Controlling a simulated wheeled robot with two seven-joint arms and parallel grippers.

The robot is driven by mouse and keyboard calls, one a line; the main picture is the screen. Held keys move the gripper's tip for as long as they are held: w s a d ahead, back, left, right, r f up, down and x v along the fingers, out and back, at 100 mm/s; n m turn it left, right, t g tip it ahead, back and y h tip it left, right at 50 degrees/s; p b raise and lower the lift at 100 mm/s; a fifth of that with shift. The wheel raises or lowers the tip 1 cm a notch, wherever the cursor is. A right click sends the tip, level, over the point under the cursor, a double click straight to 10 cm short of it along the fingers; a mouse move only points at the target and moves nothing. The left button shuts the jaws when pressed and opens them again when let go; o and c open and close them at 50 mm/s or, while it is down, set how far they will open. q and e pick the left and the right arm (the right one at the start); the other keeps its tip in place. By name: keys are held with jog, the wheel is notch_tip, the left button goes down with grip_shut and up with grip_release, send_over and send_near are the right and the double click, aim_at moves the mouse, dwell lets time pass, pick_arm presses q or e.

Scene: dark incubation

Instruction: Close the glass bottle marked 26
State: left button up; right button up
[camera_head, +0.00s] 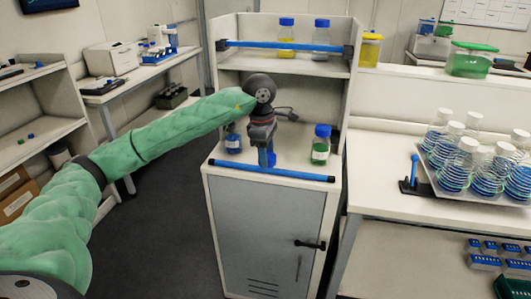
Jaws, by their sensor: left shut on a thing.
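My left gripper (267,146) is at the end of the green-sleeved arm, above the top of the grey cabinet. It is shut on a small blue thing (267,158), perhaps a cap, just behind the front rail. A glass bottle with blue liquid (233,144) stands left of the gripper, its upper part hidden by my arm. A bottle with green liquid (320,152) and a blue cap stands upright to the right, apart from the gripper. Number 26 cannot be read on any bottle. My right gripper is out of view.
A blue rail (272,173) edges the cabinet top (215,157). The shelf above holds a yellow bottle (286,41) and a clear bottle (321,43), both blue-capped, behind another rail (282,44). A tray (440,186) of several white-capped flasks stands on the right bench.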

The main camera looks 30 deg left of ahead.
pick_arm(q)
jog(key=shift+d+f+m, duration=0.15)
jog(key=shift+m, duration=0.65)
jog(key=m, duration=0.2)
jog(key=f+m, duration=0.1)
jog(key=shift+d+f+g, duration=0.1)
jog(key=shift+d+g, duration=0.15)
jog(key=shift+g, duration=0.05)
jog(key=s+d+f+m, duration=0.4)
jog(key=f+m, duration=0.3)
jog(key=f, duration=0.2)
jog(key=s+d+f+m+g+y, duration=0.1)
jog(key=s+d+f+m, duration=0.3)
jog(key=d+f+m, duration=0.3)
notch_tip(320, 180, down, 4)
jog(key=shift+r+m, duration=0.25)
jog(key=shift+m, duration=0.45)
jog(key=shift+s, duration=0.1)
